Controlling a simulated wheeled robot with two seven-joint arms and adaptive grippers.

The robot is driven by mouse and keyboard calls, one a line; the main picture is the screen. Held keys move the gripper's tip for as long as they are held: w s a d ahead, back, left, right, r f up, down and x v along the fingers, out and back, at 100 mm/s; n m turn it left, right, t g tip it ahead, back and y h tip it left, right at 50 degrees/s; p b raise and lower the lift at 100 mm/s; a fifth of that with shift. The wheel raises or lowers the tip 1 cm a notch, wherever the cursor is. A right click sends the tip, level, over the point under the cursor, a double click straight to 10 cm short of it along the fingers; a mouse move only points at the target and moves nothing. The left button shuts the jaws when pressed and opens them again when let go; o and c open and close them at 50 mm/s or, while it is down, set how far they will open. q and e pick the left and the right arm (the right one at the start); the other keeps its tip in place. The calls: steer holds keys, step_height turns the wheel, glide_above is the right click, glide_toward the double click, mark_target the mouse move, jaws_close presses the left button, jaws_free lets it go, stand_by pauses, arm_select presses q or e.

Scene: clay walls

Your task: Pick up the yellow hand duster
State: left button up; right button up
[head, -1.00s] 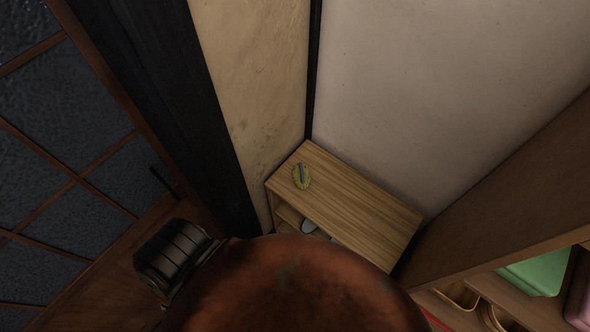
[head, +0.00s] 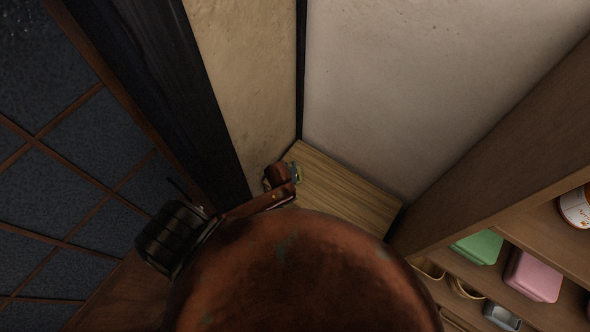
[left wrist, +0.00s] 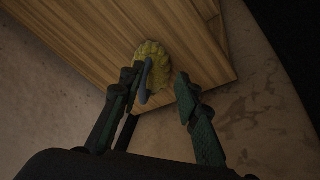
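The yellow hand duster (left wrist: 154,51) lies on top of a small wooden cabinet (left wrist: 80,47), close to its edge in the left wrist view. It has a fluffy yellow head and a grey handle. My left gripper (left wrist: 160,73) is open, its fingertips at the near side of the duster. The grey handle lies between the fingers, close to the left one; I cannot tell whether they touch. In the head view my left arm covers most of the duster, and the cabinet top (head: 345,191) shows beside it. My right gripper is not in view.
Plaster walls (head: 390,80) meet in the corner behind the cabinet. A dark post (head: 165,70) and a paned screen (head: 60,150) stand at the left. Open shelves with a green box (head: 478,246) and a pink box (head: 532,275) are at the right. The rest of the cabinet top is bare.

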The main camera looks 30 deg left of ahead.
mark_target(295, 166)
arm_select(q)
steer(key=w, duration=0.1)
steer(key=w+a+n, duration=0.1)
steer(key=w, duration=0.1)
steer(key=w+r+n+p, duration=0.1)
steer(key=w, duration=0.1)
steer(key=shift+a+y, duration=0.2)
steer(key=shift+y, duration=0.1)
steer(key=shift+x, duration=2.8)
steer(key=shift+w+d+r, duration=0.1)
steer(key=shift+w, duration=0.05)
steer(key=shift+c, duration=0.4)
steer(key=c, duration=0.6)
jaws_close()
